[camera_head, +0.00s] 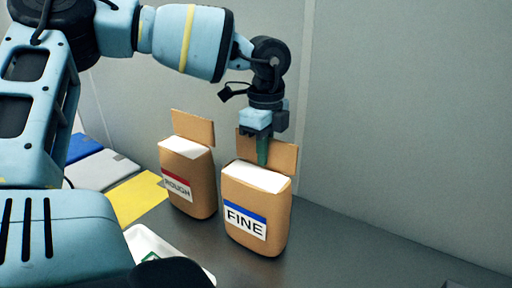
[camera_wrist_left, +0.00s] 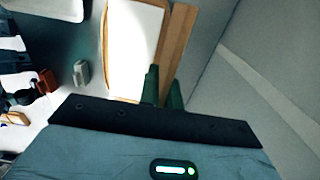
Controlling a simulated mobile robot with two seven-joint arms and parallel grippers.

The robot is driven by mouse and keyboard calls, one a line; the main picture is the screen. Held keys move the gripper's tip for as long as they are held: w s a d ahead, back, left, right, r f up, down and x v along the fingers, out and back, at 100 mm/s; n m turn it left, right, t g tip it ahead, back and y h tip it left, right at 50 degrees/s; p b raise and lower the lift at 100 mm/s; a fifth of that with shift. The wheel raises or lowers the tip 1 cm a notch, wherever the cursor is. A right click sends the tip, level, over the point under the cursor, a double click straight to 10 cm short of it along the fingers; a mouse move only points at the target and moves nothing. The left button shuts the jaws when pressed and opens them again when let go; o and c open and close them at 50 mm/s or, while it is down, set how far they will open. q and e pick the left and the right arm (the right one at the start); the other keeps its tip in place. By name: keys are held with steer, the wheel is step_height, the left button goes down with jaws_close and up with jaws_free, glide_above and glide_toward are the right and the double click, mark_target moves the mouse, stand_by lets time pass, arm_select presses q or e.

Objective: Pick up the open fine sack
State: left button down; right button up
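The open fine sack (camera_head: 250,205) stands upright on the grey table in the head view, brown with a blue-striped "FINE" label, a white top and a raised flap at the back (camera_head: 283,157). In the left wrist view its white top (camera_wrist_left: 135,45) lies ahead of the fingers, with the brown flap (camera_wrist_left: 178,40) along its right side. My left gripper (camera_head: 262,152) points down at the flap. Its green fingers (camera_wrist_left: 164,88) are slightly apart, with the flap between them. I cannot tell whether they press on it. My right gripper is not in view.
A similar sack labelled "ROUGH" (camera_head: 187,180) stands close on the left. Blue, grey and yellow flat pieces (camera_head: 138,200) lie farther left. A white tray (camera_head: 143,238) lies in front. A wall stands close behind the sacks. The table right of the fine sack is clear.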

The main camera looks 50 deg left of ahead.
arm_select(q)
steer(key=shift+r, duration=0.2)
step_height(320, 180, up, 10)
steer(key=shift+f, duration=0.1)
stand_by(0.4)
steer(key=shift+s, duration=0.1)
